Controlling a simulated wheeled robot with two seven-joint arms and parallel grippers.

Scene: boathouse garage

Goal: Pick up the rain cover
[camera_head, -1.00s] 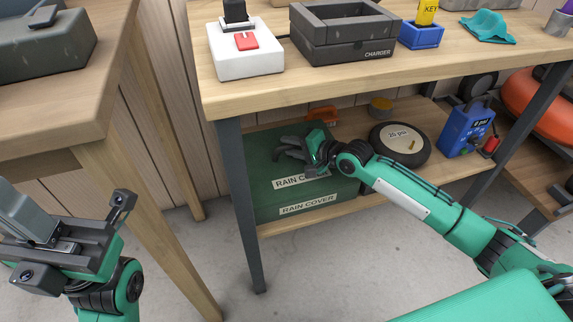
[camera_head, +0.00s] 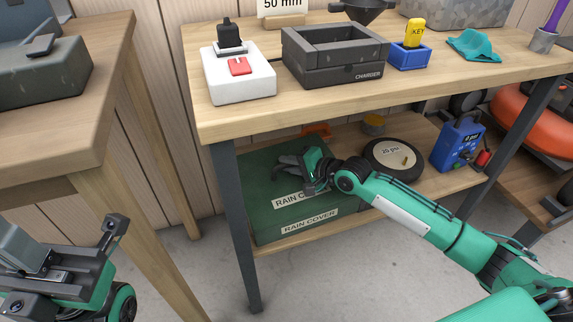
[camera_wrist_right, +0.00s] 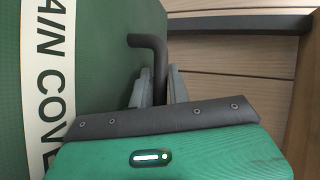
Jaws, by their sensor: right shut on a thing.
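The rain cover is a dark green box-shaped case (camera_head: 262,205) on the lower shelf of the workbench, with white "RAIN COVER" labels on its top and front. It also shows in the right wrist view (camera_wrist_right: 105,60). My right gripper (camera_head: 290,165) is over the case's top. The case looks level on the shelf. My left gripper (camera_head: 50,268) hangs at the lower left, away from the case; its finger gap is unclear.
The benchtop (camera_head: 290,108) overhangs the case, with a charger tray (camera_head: 335,75) and white switch box (camera_head: 238,88) on it. A grey bench leg (camera_head: 241,240) stands just left of the case.

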